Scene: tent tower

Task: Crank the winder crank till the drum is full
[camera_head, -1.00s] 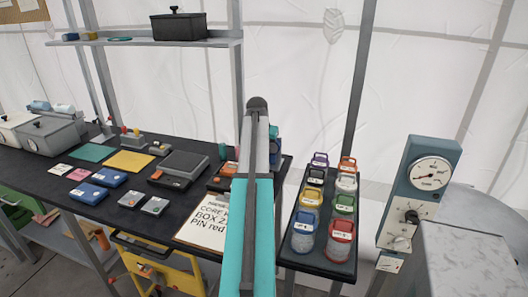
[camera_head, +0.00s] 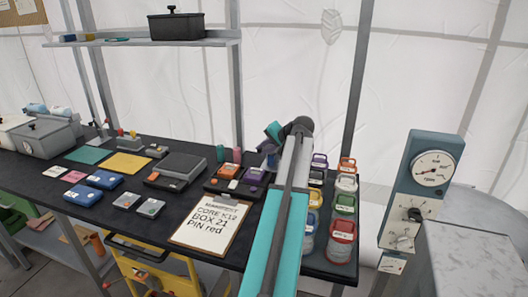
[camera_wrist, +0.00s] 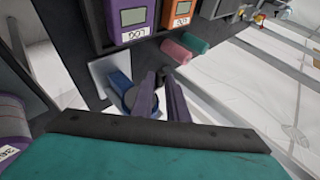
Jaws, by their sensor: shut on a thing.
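In the wrist view the winder sits on a pale plate at the bench edge, with its blue drum (camera_wrist: 119,83) left of my fingers. My gripper (camera_wrist: 160,78) is shut on the dark crank handle (camera_wrist: 159,86) beside the drum. The fingers partly hide the handle, and how full the drum is cannot be told. In the head view my arm reaches over the right part of the bench, and the winder is mostly hidden behind my wrist.
A clipboard (camera_head: 207,221) with a printed note lies on the black bench left of my arm. Several jars with coloured lids (camera_head: 343,228) stand close on its right. A gauge panel (camera_head: 424,180) stands farther right. Purple (camera_wrist: 131,18) and orange boxes lie near the winder.

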